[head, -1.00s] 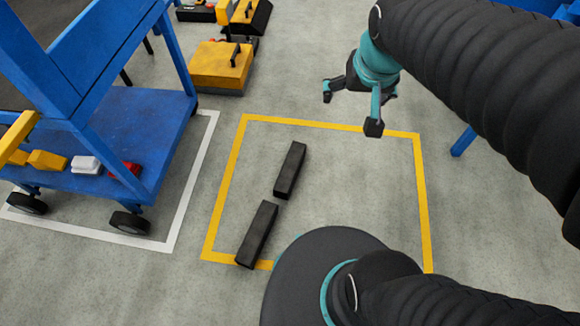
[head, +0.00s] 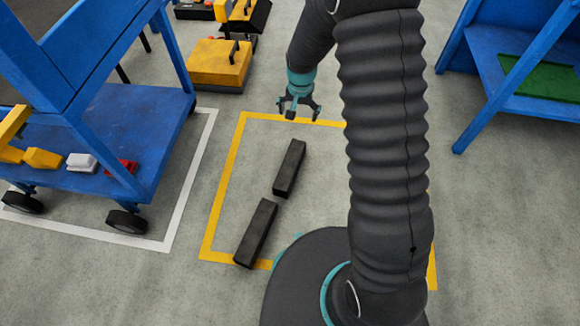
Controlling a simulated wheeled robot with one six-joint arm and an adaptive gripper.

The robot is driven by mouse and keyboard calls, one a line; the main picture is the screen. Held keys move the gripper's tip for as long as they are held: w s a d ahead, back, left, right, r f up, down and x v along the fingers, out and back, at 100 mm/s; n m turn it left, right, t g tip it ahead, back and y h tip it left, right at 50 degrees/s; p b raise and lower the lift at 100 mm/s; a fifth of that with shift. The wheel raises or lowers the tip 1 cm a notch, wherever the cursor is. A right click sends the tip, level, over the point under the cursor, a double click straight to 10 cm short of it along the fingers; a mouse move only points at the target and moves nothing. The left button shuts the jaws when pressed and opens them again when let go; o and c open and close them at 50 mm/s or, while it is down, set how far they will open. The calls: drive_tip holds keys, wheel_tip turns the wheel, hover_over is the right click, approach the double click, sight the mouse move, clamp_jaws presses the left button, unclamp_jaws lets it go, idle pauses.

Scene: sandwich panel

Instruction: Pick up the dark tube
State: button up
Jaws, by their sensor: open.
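Two dark, long, square-sided pieces lie on the grey floor inside the yellow frame, end to end with a small gap. The farther dark piece (head: 289,168) is nearer my gripper; the nearer dark piece (head: 256,232) reaches over the yellow line at its lower end. I cannot tell which of them is the dark tube. My gripper (head: 301,114) is open and empty, at the far end of my arm. In the picture it is just above the farther piece, apart from both pieces.
A blue cart (head: 140,182) on wheels stands at the left, with small yellow, white and red items on its lower shelf. A yellow box (head: 218,62) is at the back. A blue stand (head: 490,108) with a green panel is at the right. The yellow-marked floor (head: 235,150) is otherwise clear.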

drive_tip(key=m+g+b, duration=0.1)
hover_over(290, 163)
wheel_tip(290, 163, down, 24)
drive_tip(key=shift+a+r, duration=0.1)
drive_tip(key=shift+s+f+b, duration=0.15)
drive_tip(key=shift+f+b, duration=0.15)
drive_tip(key=shift+f, duration=2.85)
drive_tip(key=shift+r, duration=0.1)
clamp_jaws()
